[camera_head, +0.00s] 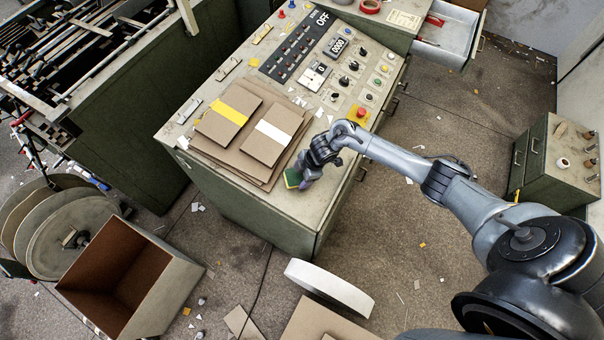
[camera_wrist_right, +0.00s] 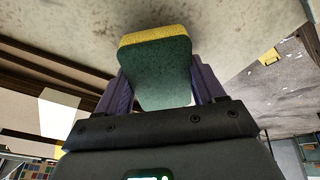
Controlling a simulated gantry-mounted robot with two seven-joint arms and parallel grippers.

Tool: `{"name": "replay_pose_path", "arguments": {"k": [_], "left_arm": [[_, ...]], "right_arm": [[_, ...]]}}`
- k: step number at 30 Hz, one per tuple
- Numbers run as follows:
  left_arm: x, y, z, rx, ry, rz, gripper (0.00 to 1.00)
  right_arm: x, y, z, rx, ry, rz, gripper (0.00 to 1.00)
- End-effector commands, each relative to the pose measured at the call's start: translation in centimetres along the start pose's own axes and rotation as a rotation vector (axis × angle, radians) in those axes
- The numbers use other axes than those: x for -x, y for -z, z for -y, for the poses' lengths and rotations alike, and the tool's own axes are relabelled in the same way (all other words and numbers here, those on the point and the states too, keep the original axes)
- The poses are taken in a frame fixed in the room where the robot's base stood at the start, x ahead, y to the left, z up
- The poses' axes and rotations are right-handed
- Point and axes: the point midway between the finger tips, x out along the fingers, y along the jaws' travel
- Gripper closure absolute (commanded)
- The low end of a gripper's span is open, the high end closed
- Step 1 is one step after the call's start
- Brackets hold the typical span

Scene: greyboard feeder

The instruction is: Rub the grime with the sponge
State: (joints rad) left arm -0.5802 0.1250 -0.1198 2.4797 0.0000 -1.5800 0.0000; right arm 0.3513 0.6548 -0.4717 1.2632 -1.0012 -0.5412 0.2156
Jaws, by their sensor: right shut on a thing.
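My right gripper (camera_head: 302,176) is shut on a sponge (camera_head: 291,178), which has a green side and a yellow side. It holds the sponge at the near end of the pale top of the control cabinet (camera_head: 308,208). In the right wrist view the sponge (camera_wrist_right: 158,75) sits between the two purple fingers, with its yellow edge up against or close to the pale surface. Contact cannot be told. Brownish specks of grime (camera_wrist_right: 215,20) mark that surface beyond the sponge. In the head view the grime is too faint to make out. My left gripper is not in view.
Stacked greyboard sheets (camera_head: 222,152), with a yellow and a white strip on top, lie left of the sponge. Control knobs and a red button (camera_head: 361,113) are behind it. An open box (camera_head: 160,290) and a white roll (camera_head: 330,288) are on the floor.

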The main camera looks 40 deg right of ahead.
Motion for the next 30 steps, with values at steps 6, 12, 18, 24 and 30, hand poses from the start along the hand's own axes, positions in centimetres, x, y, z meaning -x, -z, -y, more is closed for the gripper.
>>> {"name": "replay_pose_path", "arguments": {"k": [6, 12, 18, 24, 30], "left_arm": [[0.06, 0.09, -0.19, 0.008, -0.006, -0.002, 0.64], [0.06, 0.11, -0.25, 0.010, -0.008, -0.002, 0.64], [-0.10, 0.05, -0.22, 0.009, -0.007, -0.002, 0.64], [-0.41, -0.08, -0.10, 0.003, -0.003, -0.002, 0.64], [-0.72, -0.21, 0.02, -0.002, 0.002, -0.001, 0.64]], "right_arm": [[0.03, 0.03, 0.00, 0.000, 0.000, 0.000, 0.76], [0.01, 0.02, 0.00, 0.000, 0.000, 0.000, 0.76], [-0.17, -0.01, 0.01, 0.000, 0.000, 0.000, 0.76], [-0.56, -0.07, 0.00, 0.000, 0.000, -0.001, 0.76], [-0.95, -0.11, -0.01, 0.000, 0.000, -0.001, 0.76]]}}
